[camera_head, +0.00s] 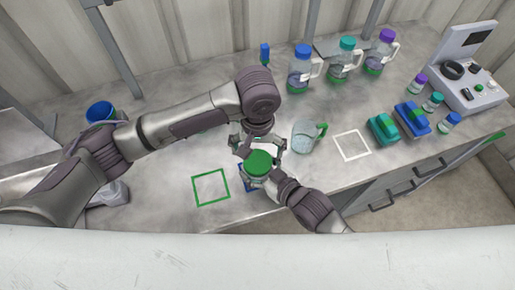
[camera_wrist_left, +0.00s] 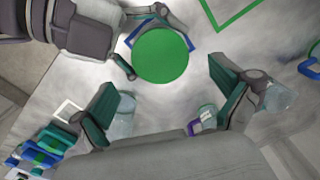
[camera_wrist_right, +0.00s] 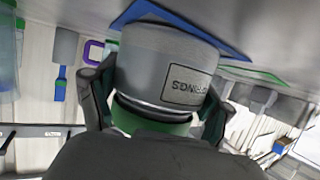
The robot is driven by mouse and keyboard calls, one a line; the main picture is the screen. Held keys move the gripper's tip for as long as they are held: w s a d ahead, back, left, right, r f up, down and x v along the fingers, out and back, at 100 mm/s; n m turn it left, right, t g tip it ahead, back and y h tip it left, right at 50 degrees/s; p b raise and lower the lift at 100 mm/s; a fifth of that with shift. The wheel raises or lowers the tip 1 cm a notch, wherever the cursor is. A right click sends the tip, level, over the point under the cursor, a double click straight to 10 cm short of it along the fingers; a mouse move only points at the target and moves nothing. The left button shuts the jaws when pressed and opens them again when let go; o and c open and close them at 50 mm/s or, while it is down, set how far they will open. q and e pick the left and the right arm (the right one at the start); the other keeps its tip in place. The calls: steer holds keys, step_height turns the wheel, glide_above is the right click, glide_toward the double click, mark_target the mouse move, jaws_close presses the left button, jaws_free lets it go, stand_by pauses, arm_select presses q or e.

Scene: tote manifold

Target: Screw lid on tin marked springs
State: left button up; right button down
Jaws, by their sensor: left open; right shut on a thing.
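The grey tin (camera_head: 256,178) stands within the blue square outline (camera_head: 241,184) at the bench's near edge. Its label, partly readable and upside down in the right wrist view (camera_wrist_right: 186,86), looks like "springs". The round green lid (camera_head: 259,161) is on top of the tin; it fills the upper middle of the left wrist view (camera_wrist_left: 160,55). I cannot tell how tightly it sits. My right gripper (camera_wrist_right: 155,105) is shut on the tin, one finger on each side. My left gripper (camera_head: 260,147) is open and empty above and just behind the lid, fingers apart.
A clear jug (camera_head: 305,137) with a green handle stands right of the tin. A green square outline (camera_head: 210,187) lies empty to the left, a white one (camera_head: 352,145) to the right. Several capped bottles and a teal-and-blue container group (camera_head: 412,118) stand farther right.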

arm_select(q)
step_height(320, 180, up, 12)
steer(key=shift+f, duration=0.15)
stand_by(0.3)
arm_select(e)
jaws_free()
steer(key=v, duration=1.2)
